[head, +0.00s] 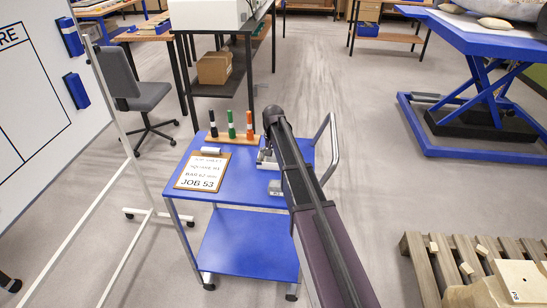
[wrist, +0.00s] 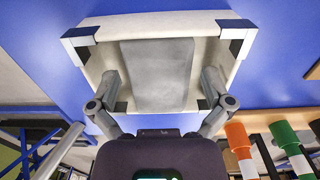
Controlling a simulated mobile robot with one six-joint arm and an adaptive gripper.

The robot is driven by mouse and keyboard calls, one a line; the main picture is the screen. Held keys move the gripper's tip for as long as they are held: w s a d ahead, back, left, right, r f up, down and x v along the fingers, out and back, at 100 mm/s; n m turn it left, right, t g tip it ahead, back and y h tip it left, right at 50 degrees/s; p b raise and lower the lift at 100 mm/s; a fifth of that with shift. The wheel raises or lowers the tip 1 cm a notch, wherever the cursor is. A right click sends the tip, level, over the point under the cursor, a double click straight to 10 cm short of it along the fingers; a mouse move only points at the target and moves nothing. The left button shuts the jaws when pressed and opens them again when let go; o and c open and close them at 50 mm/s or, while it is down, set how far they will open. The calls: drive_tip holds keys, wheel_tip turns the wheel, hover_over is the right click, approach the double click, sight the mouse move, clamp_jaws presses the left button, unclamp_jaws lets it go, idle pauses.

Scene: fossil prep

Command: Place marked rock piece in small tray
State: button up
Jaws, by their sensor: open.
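In the wrist view a pale, shallow tray-like frame (wrist: 275,39) with metal corner pieces lies on the blue cart top. A smooth grey slab (wrist: 157,60) shows within it; I cannot tell if it is rock, and I see no mark on it. My gripper (wrist: 160,88) is open, with one finger on each side of the slab's near part and gaps between. In the head view my arm hides most of this spot; a pale and grey shape (head: 266,157) shows beside it. No piece is clearly identifiable as the marked rock.
The blue cart (head: 238,183) carries a clipboard (head: 203,171) reading JOB 53 and black, green and orange markers in a wooden holder (head: 233,138). The orange marker (wrist: 238,140) is near my gripper's right side. A pallet (head: 425,268) with pale blocks stands at right; floor between is clear.

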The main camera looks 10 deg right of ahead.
wheel_tip(320, 180, up, 12)
drive_tip(key=p, duration=1.1)
drive_tip(key=shift+p, duration=0.4)
idle(0.4)
drive_tip(key=s+n, duration=0.3)
drive_tip(key=s, duration=2.6)
drive_tip(key=shift+n, duration=0.3)
